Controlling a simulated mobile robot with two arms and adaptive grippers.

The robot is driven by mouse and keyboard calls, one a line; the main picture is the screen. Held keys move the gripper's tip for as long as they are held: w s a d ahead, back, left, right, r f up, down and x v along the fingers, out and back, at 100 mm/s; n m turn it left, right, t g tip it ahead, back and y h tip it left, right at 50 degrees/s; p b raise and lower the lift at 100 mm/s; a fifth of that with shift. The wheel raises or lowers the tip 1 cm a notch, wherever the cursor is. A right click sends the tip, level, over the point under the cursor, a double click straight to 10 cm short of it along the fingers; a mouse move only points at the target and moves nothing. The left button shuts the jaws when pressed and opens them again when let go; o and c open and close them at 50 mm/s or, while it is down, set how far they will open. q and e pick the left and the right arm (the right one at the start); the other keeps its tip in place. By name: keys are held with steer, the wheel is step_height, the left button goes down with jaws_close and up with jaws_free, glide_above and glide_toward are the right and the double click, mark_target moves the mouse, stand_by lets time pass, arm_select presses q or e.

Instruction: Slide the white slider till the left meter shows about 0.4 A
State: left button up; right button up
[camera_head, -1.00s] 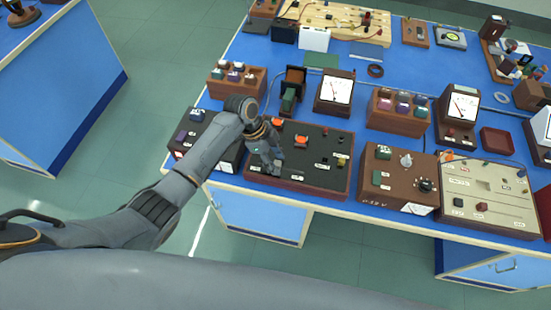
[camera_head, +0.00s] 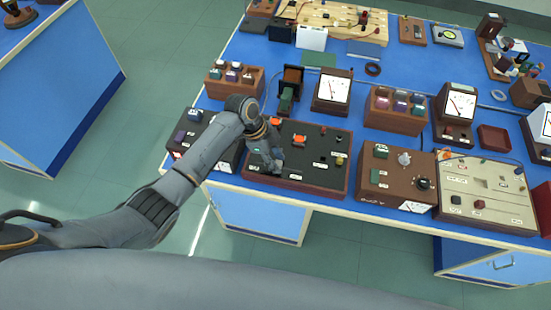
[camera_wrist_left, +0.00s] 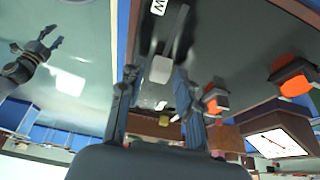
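My left gripper (camera_head: 268,165) is low over the left part of a dark panel board (camera_head: 315,178) at the bench's front edge; its fingertips are hard to make out there. In the left wrist view, the gripper (camera_wrist_left: 156,78) has its fingers apart, with a small white block, apparently the white slider (camera_wrist_left: 160,69), in the gap between them. I cannot tell whether a finger touches it. The left meter (camera_head: 334,90), white-faced in a brown case, stands behind the board; its reading is too small to tell. My right gripper (camera_wrist_left: 35,58) appears with spread fingers, away from the board.
Orange-topped parts (camera_head: 299,141) sit on the board. A black box (camera_head: 200,138) stands left of it, a brown box with knobs (camera_head: 395,180) right. Another meter (camera_head: 460,105) stands further right. A brown block with coloured pieces (camera_head: 234,80) is behind the arm.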

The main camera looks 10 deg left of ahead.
stand_by(0.3)
arm_select(q)
steer(key=v, duration=1.2)
